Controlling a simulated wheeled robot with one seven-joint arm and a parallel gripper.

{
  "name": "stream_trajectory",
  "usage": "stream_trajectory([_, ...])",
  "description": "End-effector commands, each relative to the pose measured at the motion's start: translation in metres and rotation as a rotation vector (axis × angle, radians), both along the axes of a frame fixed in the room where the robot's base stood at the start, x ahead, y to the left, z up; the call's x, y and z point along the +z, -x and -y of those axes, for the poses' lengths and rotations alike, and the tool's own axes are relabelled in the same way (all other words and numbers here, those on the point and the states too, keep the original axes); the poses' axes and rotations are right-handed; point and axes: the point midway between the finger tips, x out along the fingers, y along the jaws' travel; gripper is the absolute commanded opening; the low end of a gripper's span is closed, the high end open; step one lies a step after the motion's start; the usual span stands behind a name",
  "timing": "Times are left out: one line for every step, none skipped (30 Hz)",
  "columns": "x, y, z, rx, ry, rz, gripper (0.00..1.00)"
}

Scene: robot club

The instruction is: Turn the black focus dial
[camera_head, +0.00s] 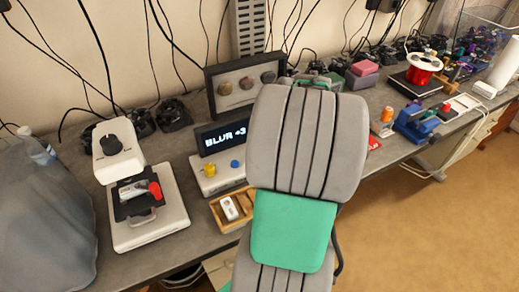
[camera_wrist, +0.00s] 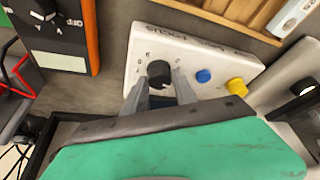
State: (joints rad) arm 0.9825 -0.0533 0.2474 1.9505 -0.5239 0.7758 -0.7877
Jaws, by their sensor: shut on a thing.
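The black focus dial (camera_wrist: 158,69) stands on a white console (camera_wrist: 205,50) with handwritten lettering and tick marks around the dial. My gripper (camera_wrist: 158,82) has one finger on each side of the dial and is shut on it. A blue knob (camera_wrist: 203,76) and a yellow knob (camera_wrist: 236,87) are beside it on the same console. In the head view, the console (camera_head: 208,187) stands below a dark display (camera_head: 221,137) reading "BLUR +3". There my arm hides the dial and my gripper.
A white device with a black knob (camera_head: 112,144) and a small stage stands left of the console. A wooden tray (camera_head: 217,213) with a white item lies in front. A grey bag (camera_head: 45,225) fills the left edge.

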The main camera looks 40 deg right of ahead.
Motion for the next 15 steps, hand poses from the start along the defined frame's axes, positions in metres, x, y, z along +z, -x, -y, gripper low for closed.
stream_trajectory([-0.0019, -0.0003, -0.0007, -0.041, 0.003, 0.002, 0.00])
stream_trajectory([-0.0016, -0.0003, -0.0011, -0.070, 0.003, 0.003, 0.00])
stream_trajectory([-0.0019, -0.0004, -0.0013, -0.107, 0.003, 0.002, 0.00])
stream_trajectory([-0.0014, -0.0007, -0.0016, -0.136, 0.004, 0.003, 0.00])
stream_trajectory([-0.0016, -0.0006, -0.0015, -0.165, 0.003, 0.003, 0.00])
stream_trajectory([-0.0015, -0.0006, -0.0018, -0.203, 0.003, 0.003, 0.00])
stream_trajectory([-0.0016, -0.0006, -0.0022, -0.231, 0.002, 0.003, 0.00])
stream_trajectory([-0.0019, -0.0006, -0.0026, -0.259, 0.002, 0.001, 0.00])
stream_trajectory([-0.0019, -0.0004, -0.0027, -0.297, 0.002, 0.002, 0.00])
stream_trajectory([-0.0019, -0.0006, -0.0029, -0.325, 0.002, 0.003, 0.00])
stream_trajectory([-0.0018, -0.0009, -0.0031, -0.354, 0.002, 0.003, 0.00])
stream_trajectory([-0.0013, -0.0011, -0.0032, -0.391, 0.003, 0.004, 0.00])
stream_trajectory([-0.0015, -0.0010, -0.0031, -0.421, 0.002, 0.004, 0.00])
stream_trajectory([-0.0014, -0.0013, -0.0037, -0.448, 0.002, 0.003, 0.00])
stream_trajectory([-0.0012, -0.0012, -0.0038, -0.486, 0.002, 0.004, 0.00])
